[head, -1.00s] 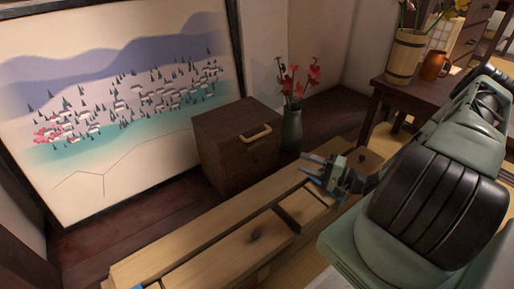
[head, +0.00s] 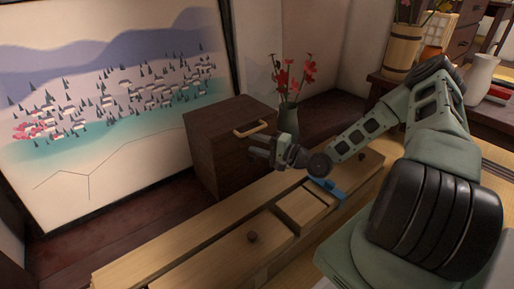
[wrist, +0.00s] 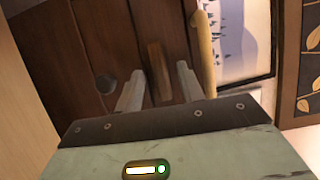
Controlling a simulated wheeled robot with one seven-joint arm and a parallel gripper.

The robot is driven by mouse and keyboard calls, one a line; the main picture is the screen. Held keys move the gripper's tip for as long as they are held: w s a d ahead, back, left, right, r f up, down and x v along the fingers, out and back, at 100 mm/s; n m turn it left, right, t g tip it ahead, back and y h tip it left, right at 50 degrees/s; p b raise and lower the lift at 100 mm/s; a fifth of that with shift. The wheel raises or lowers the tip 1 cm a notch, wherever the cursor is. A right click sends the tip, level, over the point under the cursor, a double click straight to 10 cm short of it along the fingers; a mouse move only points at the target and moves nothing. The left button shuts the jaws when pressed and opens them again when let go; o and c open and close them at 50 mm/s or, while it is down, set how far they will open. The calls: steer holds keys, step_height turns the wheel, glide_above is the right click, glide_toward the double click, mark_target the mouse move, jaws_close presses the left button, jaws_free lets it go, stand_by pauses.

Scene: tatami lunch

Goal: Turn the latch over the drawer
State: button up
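The dark wooden cabinet (head: 215,155) stands at the back by the painted screen, with a pale curved handle (head: 251,129) at its top. In the wrist view its front fills the left, with the handle (wrist: 205,45) at right. A brown wooden bar, which looks like the latch (wrist: 158,70), shows between my fingertips. A dark round knob (wrist: 106,84) lies left of it. My gripper (head: 257,150) is in front of the cabinet, just below the handle. In the wrist view its fingers (wrist: 160,82) are apart, and I cannot tell whether they touch the latch.
A low pale wooden bench (head: 180,250) runs below my arm, with a blue object (head: 328,187) on it. A vase with red flowers (head: 289,115) stands right of the cabinet. A dark table (head: 385,82) with a wooden bucket (head: 401,50) is farther right.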

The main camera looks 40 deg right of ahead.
jaws_close()
